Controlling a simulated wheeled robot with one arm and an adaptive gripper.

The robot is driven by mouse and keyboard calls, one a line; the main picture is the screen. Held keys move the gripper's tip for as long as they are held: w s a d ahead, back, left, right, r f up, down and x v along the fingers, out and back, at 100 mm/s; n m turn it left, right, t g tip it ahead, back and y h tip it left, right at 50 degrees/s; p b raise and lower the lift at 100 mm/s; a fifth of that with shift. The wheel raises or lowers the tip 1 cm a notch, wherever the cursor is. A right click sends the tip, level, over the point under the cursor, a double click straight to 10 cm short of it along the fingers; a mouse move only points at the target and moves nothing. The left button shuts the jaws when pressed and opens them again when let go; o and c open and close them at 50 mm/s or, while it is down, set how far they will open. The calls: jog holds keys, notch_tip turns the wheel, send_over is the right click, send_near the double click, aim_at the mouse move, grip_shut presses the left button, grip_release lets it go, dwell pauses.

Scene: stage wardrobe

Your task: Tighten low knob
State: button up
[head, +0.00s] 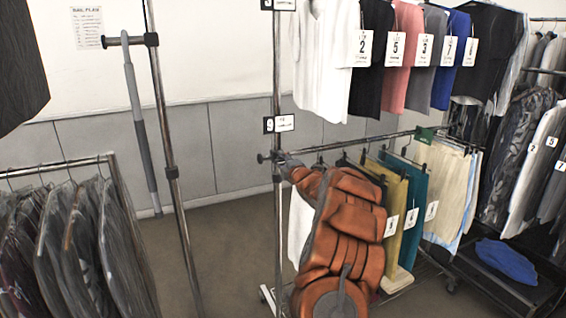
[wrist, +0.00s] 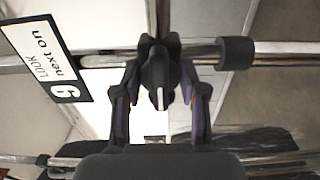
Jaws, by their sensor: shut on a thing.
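The low knob (wrist: 158,72) is dark and sits where the lower rail meets the upright post. In the wrist view it is between the two fingers of my gripper (wrist: 160,88), which is shut on it. In the head view my gripper (head: 288,166) reaches the clamp on the post from the right, below the number 9 card. The knob is mostly hidden there by my gripper and arm. I cannot tell how far the knob is turned.
The lower rail (head: 340,145) carries clothes with number cards close to my arm. A number card (wrist: 47,58) hangs beside the post. Shirts (head: 380,60) hang above. Another rack with bagged clothes (head: 80,240) stands left. Floor between the racks (head: 230,240) is clear.

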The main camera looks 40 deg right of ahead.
jog(key=shift+m, duration=0.3)
jog(key=m, duration=0.3)
jog(key=shift+p, duration=0.4)
jog(key=m+p, duration=0.2)
jog(key=m, duration=0.3)
jog(key=m+p, duration=0.2)
jog(key=m, duration=0.3)
jog(key=shift+p, duration=0.4)
jog(key=shift+m+p, duration=0.95)
jog(key=shift+m, duration=1.15)
jog(key=o, duration=1.1)
jog(key=shift+o, duration=0.2)
